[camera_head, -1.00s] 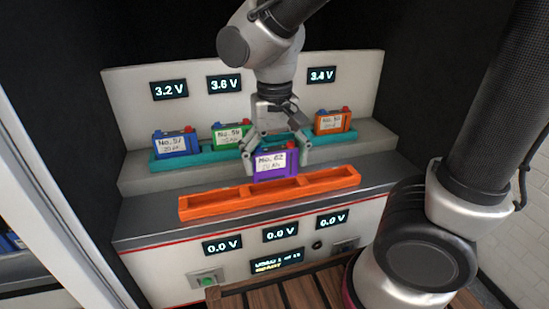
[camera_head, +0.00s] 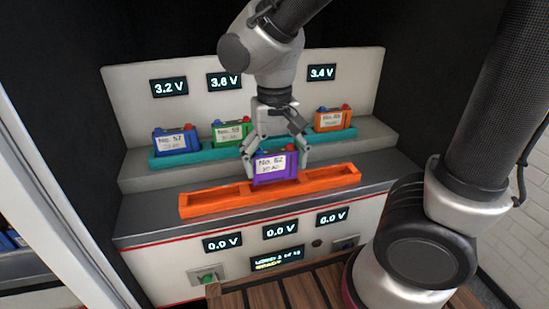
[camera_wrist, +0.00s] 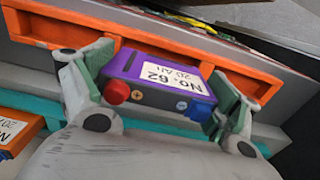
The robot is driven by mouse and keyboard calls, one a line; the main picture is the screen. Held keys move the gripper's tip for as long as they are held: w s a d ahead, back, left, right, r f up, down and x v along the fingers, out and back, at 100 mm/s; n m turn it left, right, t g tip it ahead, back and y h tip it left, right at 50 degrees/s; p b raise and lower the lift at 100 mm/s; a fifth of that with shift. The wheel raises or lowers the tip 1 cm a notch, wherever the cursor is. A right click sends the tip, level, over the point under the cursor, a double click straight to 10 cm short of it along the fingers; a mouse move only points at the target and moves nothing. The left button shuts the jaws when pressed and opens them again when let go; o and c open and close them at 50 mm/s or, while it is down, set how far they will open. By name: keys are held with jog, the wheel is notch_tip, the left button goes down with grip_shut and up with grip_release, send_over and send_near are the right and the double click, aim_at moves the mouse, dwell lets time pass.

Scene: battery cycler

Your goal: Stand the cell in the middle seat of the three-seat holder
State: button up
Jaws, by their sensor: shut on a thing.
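The purple cell No. 62 (camera_head: 275,168) is upright, its label facing the head camera. In the wrist view the cell (camera_wrist: 150,72) shows a red and a blue terminal on top. My gripper (camera_head: 276,165) is shut on it, one finger on each end; both fingers also show in the wrist view (camera_wrist: 163,88). The orange three-seat holder (camera_head: 212,210) lies on the front step. The cell is at its middle seat, its lower edge overlapping the holder in the picture. I cannot tell whether it touches the seat floor. The left and right seats look empty.
Behind stands a teal rack (camera_head: 200,157) with a blue cell (camera_head: 175,142), a green cell (camera_head: 232,131) and an orange cell (camera_head: 333,119). My gripper hides part of the rack. Voltage displays sit on the back panel and the front face. A wooden slatted surface (camera_head: 300,292) is in front.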

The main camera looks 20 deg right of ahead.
jog(key=shift+f, duration=1.5)
dwell(0.5)
jog(key=o, duration=1.1)
jog(key=shift+c, duration=0.2)
